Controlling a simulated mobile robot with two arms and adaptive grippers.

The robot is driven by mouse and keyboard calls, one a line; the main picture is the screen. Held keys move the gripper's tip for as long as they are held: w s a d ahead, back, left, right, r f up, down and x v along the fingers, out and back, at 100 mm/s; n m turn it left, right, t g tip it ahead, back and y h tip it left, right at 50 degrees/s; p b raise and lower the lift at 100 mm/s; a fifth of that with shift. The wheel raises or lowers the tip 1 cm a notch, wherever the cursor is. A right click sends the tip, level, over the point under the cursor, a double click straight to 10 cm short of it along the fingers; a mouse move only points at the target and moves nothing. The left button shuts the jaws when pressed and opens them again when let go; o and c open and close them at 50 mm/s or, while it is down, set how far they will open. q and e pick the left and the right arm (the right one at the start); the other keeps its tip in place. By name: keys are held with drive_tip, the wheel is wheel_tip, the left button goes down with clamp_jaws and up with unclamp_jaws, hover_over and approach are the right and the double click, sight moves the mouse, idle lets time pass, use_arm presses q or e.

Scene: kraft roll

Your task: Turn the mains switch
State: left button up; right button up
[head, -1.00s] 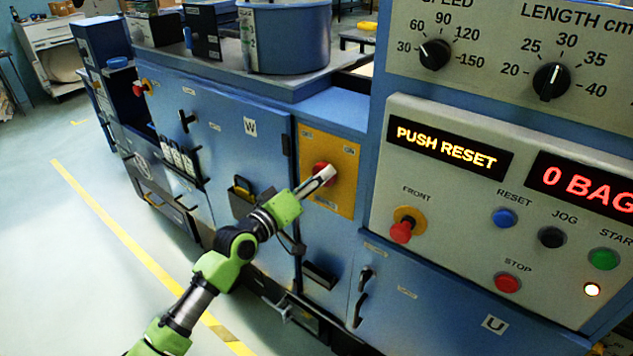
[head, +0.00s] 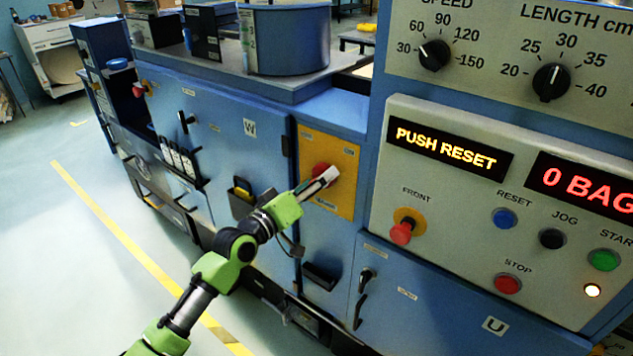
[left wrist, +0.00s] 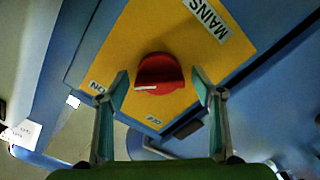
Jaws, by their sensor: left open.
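The mains switch is a red round knob (left wrist: 160,72) on a yellow plate (left wrist: 120,50) labelled MAINS, with ON and OFF labels. A white mark shows on the knob's near edge. In the head view the red knob (head: 320,168) is partly hidden by my left gripper (head: 326,177), which is right at the plate. In the left wrist view my left gripper (left wrist: 160,76) is open, with one finger on each side of the knob and a gap to it on both sides. I cannot tell how deep the fingers reach around it. My right gripper is in neither view.
Right of the plate is a grey control panel (head: 450,195) with a red FRONT button (head: 402,232), several other buttons and a display reading PUSH RESET (head: 445,146). A blue cabinet door (head: 225,150) marked W is to the left. Floor at left is clear.

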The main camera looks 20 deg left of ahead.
use_arm(q)
drive_tip(key=v, duration=1.2)
idle(0.3)
